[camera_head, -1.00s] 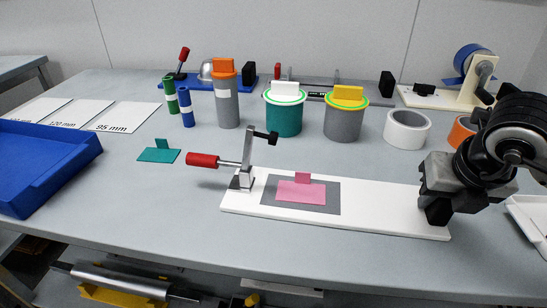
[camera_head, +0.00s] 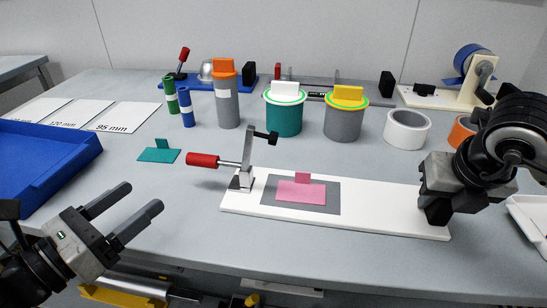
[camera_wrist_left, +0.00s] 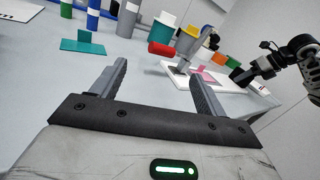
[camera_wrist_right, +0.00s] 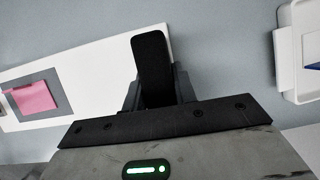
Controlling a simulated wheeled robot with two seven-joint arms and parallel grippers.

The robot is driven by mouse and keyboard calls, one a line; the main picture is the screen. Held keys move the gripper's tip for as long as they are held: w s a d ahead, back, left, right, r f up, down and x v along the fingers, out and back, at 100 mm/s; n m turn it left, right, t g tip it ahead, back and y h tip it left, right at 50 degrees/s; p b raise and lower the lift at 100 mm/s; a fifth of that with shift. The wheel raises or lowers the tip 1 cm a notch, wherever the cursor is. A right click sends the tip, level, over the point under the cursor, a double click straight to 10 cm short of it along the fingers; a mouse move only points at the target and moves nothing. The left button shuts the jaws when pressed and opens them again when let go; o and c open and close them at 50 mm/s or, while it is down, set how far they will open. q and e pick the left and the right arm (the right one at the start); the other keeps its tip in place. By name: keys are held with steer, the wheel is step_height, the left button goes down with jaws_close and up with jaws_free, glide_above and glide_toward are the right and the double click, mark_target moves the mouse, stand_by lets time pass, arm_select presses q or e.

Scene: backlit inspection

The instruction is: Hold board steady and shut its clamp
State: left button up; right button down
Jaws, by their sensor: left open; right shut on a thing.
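The white board (camera_head: 385,205) lies on the table with a grey pad (camera_head: 325,199) and a pink piece with an upright tab (camera_head: 298,191) on it. The clamp (camera_head: 246,165) stands at the board's left end, its arm raised and its red handle (camera_head: 202,160) pointing left. My left gripper (camera_head: 136,207) is open and empty at the table's front left, apart from the clamp. In the left wrist view the red handle (camera_wrist_left: 161,49) is beyond the fingers.
A teal piece with a tab (camera_head: 159,152) lies left of the handle. A blue tray (camera_head: 45,160) is at the left edge. Lidded canisters (camera_head: 284,115) and a white roll (camera_head: 407,130) stand behind the board. A white tray (camera_head: 530,222) is at the far right.

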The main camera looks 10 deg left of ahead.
mark_target(198, 163)
arm_select(q)
steer(key=shift+s+d+f+m, duration=0.15)
steer(key=shift+s+d+m, duration=0.15)
steer(key=shift+d+m, duration=0.45)
arm_select(e)
steer(key=shift+f, duration=0.15)
arm_select(q)
steer(key=shift+w+a+m, duration=0.1)
steer(key=shift+w+m, duration=0.05)
steer(key=shift+m, duration=0.1)
steer(key=shift+x, duration=5.8)
steer(key=shift+a+f, duration=0.1)
steer(key=shift+f, duration=0.05)
